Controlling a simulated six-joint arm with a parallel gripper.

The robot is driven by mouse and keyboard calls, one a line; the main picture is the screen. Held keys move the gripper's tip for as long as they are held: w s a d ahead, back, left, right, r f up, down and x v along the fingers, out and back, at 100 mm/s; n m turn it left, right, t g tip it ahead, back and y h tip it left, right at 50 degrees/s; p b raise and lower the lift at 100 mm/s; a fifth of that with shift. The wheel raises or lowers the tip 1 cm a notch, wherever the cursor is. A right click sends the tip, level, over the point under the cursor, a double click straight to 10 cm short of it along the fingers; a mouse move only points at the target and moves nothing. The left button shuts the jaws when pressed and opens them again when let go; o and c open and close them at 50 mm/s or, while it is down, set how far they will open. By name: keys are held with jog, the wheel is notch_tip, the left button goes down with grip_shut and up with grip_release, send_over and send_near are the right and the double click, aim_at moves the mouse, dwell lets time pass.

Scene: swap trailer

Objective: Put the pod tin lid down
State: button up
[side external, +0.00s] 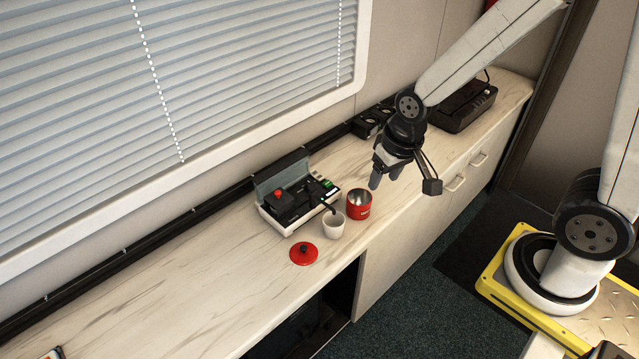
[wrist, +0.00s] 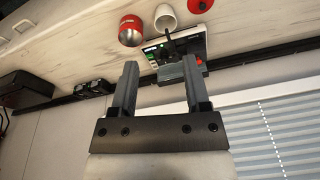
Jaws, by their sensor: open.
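The red pod tin lid (side external: 304,253) lies flat on the wooden counter with its dark knob up, at the front left of the white cup. It also shows at the top edge of the wrist view (wrist: 200,5), partly cut off. The red pod tin (side external: 359,205) stands open on the counter, right of the cup; it is also in the wrist view (wrist: 131,31). My gripper (side external: 385,179) is above the counter, to the right of and higher than the tin. In the wrist view its two fingers (wrist: 163,84) are apart with nothing held between them.
A white cup (side external: 333,226) stands under the spout of a coffee machine (side external: 290,200) with an open grey cover. A black box (side external: 463,105) and dark sockets (side external: 371,122) are farther right along the wall. The counter's left stretch (side external: 200,290) is mostly clear.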

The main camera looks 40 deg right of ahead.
jog(key=shift+s+d+r+n, duration=0.15)
jog(key=shift+s+n, duration=0.2)
jog(key=shift+s, duration=0.15)
jog(key=shift+s+d+r+n, duration=0.1)
jog(key=shift+s+d+n, duration=0.05)
jog(key=shift+s+n, duration=0.3)
jog(key=shift+s+d+r+n, duration=0.15)
jog(key=shift+s+n, duration=0.15)
jog(key=shift+s, duration=0.2)
